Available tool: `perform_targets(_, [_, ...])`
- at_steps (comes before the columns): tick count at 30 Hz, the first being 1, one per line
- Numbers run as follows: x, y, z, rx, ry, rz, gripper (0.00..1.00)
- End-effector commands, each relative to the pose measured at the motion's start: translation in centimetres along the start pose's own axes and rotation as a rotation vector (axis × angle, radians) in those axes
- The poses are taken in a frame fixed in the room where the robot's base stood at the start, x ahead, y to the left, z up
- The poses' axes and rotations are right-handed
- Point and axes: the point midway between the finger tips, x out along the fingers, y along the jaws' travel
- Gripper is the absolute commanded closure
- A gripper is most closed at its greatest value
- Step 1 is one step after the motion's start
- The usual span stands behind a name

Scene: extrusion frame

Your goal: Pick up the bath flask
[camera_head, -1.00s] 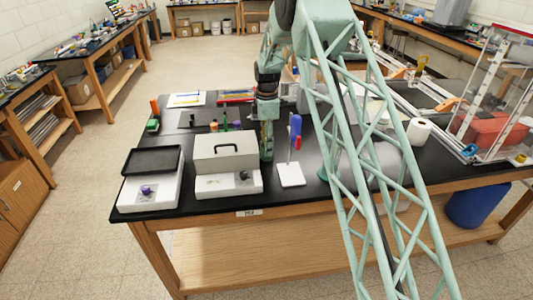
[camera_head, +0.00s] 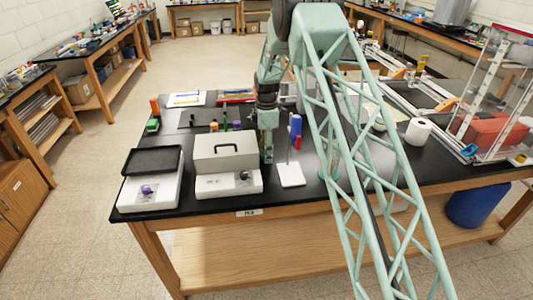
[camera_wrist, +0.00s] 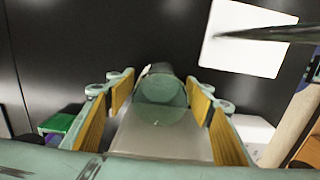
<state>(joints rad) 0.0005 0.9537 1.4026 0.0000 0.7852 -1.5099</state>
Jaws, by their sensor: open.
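My gripper (camera_wrist: 160,108) is open, with yellow-orange pads on both fingers in the wrist view. A clear, greenish, rounded glass thing (camera_wrist: 160,91), which looks like the bath flask, shows between the fingers. A pale grey tapering shape below it may be its body or part of the gripper; I cannot tell. Gaps show beside the glass, so the pads do not appear closed on it. In the head view my gripper (camera_head: 266,145) is low over the black bench, between the grey-lidded box and the stand. The flask cannot be made out there.
A stand with a white base (camera_head: 291,174) and upright rod is close on the right; its base also shows in the wrist view (camera_wrist: 240,40). The grey-lidded box (camera_head: 226,148) is close on the left. A white device (camera_head: 150,200) stands farther left. Small bottles stand behind.

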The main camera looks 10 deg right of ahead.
Motion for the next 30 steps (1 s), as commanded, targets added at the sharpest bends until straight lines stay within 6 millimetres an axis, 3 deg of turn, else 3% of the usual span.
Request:
perform_targets(2, [0.0,0.0,0.0,0.0,0.0,0.0,0.53])
perform_targets(12, [-0.02,0.01,0.0,0.0,0.0,0.0,0.81])
perform_targets(30, [-0.36,0.01,0.0,0.0,0.0,0.0,0.81])
